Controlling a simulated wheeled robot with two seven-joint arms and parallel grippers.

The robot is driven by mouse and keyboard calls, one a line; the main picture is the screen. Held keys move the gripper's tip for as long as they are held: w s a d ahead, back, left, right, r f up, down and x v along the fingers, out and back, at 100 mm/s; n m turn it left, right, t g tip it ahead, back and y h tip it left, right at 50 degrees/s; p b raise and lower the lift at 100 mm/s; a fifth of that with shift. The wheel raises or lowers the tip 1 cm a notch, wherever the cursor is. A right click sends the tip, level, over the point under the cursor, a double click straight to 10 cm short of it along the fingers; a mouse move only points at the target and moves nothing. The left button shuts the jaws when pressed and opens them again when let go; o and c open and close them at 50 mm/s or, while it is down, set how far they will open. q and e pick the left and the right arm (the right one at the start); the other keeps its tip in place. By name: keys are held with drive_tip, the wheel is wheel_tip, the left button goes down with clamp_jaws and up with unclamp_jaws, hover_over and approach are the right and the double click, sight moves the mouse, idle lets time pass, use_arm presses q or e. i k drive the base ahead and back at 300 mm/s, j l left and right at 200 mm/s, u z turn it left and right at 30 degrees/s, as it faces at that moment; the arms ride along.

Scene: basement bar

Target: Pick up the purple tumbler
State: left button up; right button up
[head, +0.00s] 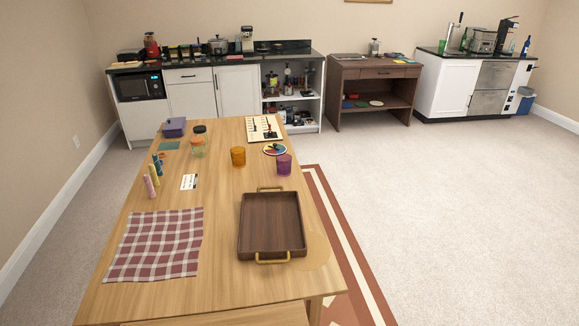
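The purple tumbler (284,165) stands upright on the wooden table (205,236), near its right edge. It is just beyond the far end of the brown tray and close to a round plate with coloured patches. Nothing is touching it from above, and its near side is fully in sight. Neither of my grippers shows in the head view.
On the table are a brown tray (272,224) with gold handles, an orange tumbler (238,156), a round colourful plate (274,149), a checked cloth (155,245), jars (198,147), a purple box (175,127) and a board (263,129). Carpet (450,200) lies open to the right.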

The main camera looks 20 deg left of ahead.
sight(284, 165)
drive_tip(key=i+l+u, duration=0.2)
drive_tip(key=i+l, duration=0.2)
drive_tip(key=l, duration=0.25)
drive_tip(key=i+l+u, duration=0.15)
drive_tip(key=l, duration=0.15)
drive_tip(key=i+l+u, duration=0.1)
drive_tip(key=l, duration=0.25)
drive_tip(key=i+l+u, duration=0.1)
drive_tip(key=l, duration=0.3)
drive_tip(key=i+l+u, duration=0.1)
drive_tip(key=i+l, duration=0.15)
drive_tip(key=l, duration=0.1)
